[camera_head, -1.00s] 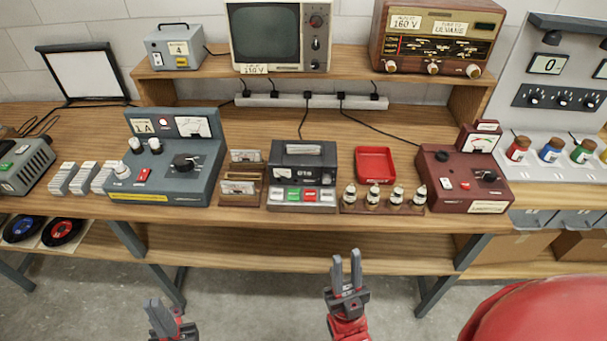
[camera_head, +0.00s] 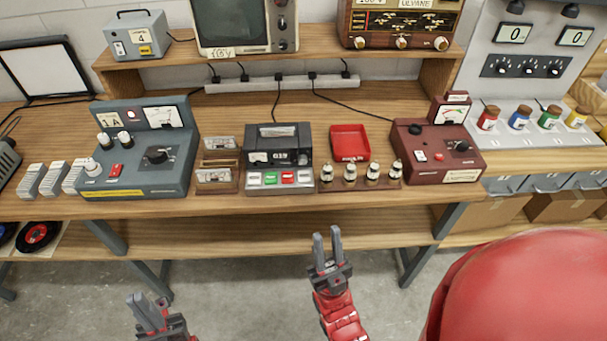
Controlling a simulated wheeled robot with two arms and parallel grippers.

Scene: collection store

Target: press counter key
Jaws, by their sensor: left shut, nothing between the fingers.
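My left gripper (camera_head: 146,300) is low at the left, in front of the bench, shut and empty. Neither gripper touches the counter.
The shelf (camera_head: 270,70) overhangs behind.

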